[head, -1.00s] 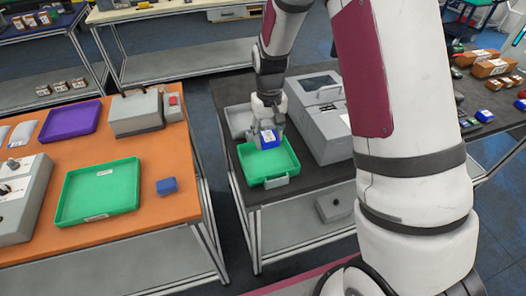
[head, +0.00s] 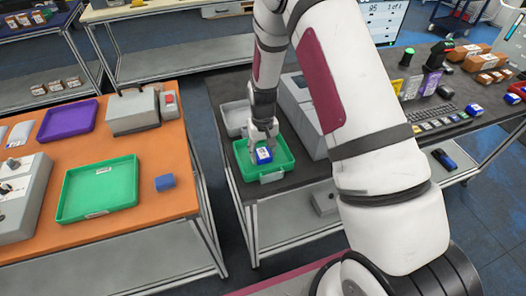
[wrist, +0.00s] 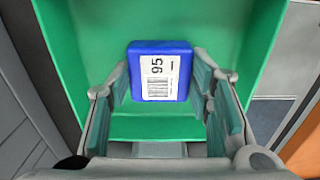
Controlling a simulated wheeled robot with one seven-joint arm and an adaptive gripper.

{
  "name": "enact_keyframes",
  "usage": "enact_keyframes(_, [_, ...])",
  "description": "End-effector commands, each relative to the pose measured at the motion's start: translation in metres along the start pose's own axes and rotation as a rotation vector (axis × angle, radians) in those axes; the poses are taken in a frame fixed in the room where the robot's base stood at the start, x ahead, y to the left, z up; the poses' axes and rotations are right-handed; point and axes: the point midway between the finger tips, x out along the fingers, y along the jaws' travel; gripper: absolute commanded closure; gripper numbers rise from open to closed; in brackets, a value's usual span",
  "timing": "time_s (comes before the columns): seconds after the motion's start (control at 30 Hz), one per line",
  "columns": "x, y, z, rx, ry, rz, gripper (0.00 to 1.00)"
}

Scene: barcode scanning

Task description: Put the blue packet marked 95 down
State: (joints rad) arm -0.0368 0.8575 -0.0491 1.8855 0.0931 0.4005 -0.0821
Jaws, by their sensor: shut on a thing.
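The blue packet (head: 264,156) has a white label, and the label reads 95 in the wrist view (wrist: 160,74). My gripper (head: 263,143) is shut on the packet, with one finger at each side of it; the fingers also show in the wrist view (wrist: 163,95). The packet is low inside the green tray (head: 286,164) on the dark table. I cannot tell whether the packet touches the tray's floor. The tray's green wall and floor (wrist: 90,35) surround it in the wrist view.
A grey tray (head: 234,115) and a grey machine (head: 298,100) stand close beside the green tray. The orange table (head: 150,218) at left holds another green tray (head: 98,188), a purple tray (head: 68,120) and a small blue block (head: 165,183). A screen (head: 385,20) stands at the back right.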

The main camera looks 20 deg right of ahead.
Motion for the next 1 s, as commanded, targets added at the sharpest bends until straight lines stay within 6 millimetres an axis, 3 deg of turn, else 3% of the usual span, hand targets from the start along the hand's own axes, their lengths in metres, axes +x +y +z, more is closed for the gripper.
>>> enact_keyframes(0.2, [0.003, 0.000, 0.000, 0.000, -0.001, 0.000, 0.87])
enact_keyframes(0.23, [0.004, 0.000, 0.000, 0.000, -0.001, 0.000, 0.52])
enact_keyframes(0.3, [0.003, 0.000, 0.000, 0.000, -0.001, 0.000, 0.36])
enact_keyframes(0.33, [0.003, 0.000, 0.000, 0.000, -0.001, 0.000, 0.34])
enact_keyframes(0.73, [-0.003, 0.000, 0.000, 0.000, 0.001, 0.000, 0.34])
enact_keyframes(1.0, [-0.046, 0.000, -0.002, 0.000, 0.004, 0.000, 0.34])
